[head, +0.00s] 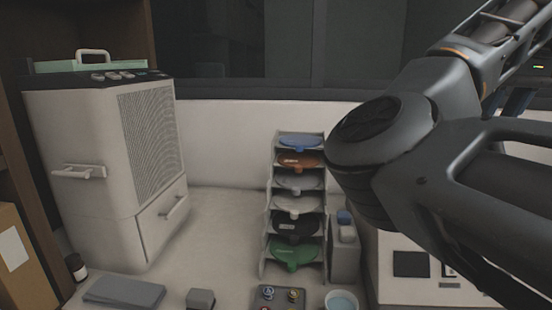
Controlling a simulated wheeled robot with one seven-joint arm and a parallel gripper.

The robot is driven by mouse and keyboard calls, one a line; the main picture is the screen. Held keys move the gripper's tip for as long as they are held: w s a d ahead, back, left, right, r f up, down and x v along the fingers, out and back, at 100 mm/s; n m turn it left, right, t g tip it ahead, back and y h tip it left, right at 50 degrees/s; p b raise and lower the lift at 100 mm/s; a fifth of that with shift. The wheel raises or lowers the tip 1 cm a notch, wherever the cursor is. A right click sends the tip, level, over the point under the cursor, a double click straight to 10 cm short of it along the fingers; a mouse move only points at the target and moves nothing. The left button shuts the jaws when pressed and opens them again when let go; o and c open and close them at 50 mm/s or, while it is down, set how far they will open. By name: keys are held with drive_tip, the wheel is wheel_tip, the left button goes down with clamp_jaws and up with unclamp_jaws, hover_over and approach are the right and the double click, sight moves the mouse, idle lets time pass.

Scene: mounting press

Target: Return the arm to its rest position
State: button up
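My dark grey arm fills the right side of the head view, with a large round joint near the middle right. It is raised above the bench and hides part of the white machine at the lower right. My gripper is outside the picture, so its state does not show.
A white cabinet (85,165) stands at the left on the pale bench (215,230). A rack (268,235) of coloured discs stands mid-bench, left of my arm. A grey slab (125,292), small tray (280,300) and bowl (341,301) lie in front. A cardboard box (22,262) is far left.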

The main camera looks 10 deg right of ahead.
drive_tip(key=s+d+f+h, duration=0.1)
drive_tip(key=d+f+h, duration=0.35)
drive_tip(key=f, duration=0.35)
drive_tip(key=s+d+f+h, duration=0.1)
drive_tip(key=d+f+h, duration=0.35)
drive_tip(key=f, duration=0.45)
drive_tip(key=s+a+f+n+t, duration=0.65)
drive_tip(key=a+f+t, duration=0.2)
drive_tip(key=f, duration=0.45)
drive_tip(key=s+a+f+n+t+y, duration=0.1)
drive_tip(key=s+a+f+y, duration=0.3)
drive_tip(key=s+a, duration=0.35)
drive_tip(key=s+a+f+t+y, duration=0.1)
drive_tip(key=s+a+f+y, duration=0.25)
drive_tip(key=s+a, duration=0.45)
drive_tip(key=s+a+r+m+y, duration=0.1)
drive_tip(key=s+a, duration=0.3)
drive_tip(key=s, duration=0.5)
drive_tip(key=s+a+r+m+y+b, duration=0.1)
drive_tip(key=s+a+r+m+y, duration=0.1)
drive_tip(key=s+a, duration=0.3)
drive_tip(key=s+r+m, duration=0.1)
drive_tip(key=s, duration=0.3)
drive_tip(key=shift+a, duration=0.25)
